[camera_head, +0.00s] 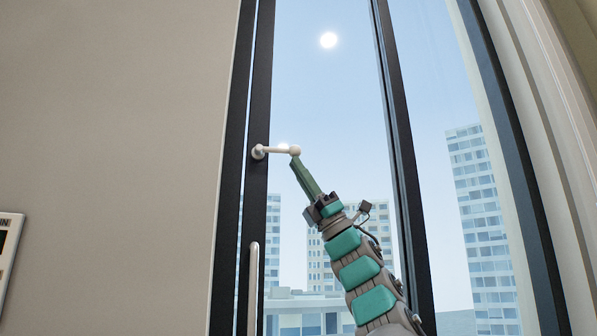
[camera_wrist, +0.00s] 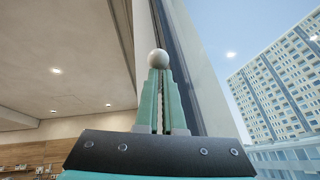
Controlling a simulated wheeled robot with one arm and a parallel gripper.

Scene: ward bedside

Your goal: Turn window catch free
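The window catch (camera_head: 276,149) is a pale lever on the dark window frame. It lies about level, with its round pivot at the left and a ball knob (camera_head: 294,150) at its right end. My gripper (camera_head: 295,160) reaches up from below right, its green fingertips at the underside of the knob. In the wrist view the ball knob (camera_wrist: 158,60) sits at the tips of my gripper (camera_wrist: 158,72). The fingers are close together with only a thin gap, narrower than the knob. The knob seems to touch the tips, but the exact contact is hidden.
A long pale vertical handle (camera_head: 253,288) stands on the same dark frame below the catch. A dark window post (camera_head: 402,150) rises to the right of my arm. A beige wall (camera_head: 110,120) fills the left, with a panel (camera_head: 8,250) at its edge.

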